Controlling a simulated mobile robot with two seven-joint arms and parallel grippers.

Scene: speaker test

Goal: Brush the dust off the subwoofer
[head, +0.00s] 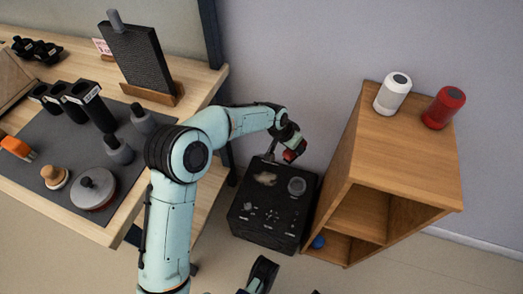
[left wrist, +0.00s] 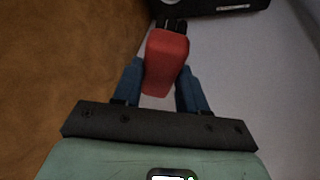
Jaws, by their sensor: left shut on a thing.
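The subwoofer (head: 262,222) is a black box on the floor between the workbench and the wooden shelf. A pale dusty patch (head: 265,179) lies on its top, beside a round grey disc. My left gripper (head: 292,149) is above the back edge of the subwoofer, shut on a red-handled brush (head: 295,152). In the left wrist view, the brush (left wrist: 166,60) sits between the blue fingers, its dark end pointing away. A black edge of the subwoofer (left wrist: 215,7) shows beyond. I cannot tell whether the brush touches it. Dark parts at the bottom edge of the head view may belong to my right arm.
The wooden shelf (head: 400,150) stands close on the right, with a white speaker (head: 392,94) and a red speaker (head: 443,107) on top. A blue ball (head: 318,242) is low inside it. The workbench (head: 108,232) on the left holds several speaker parts.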

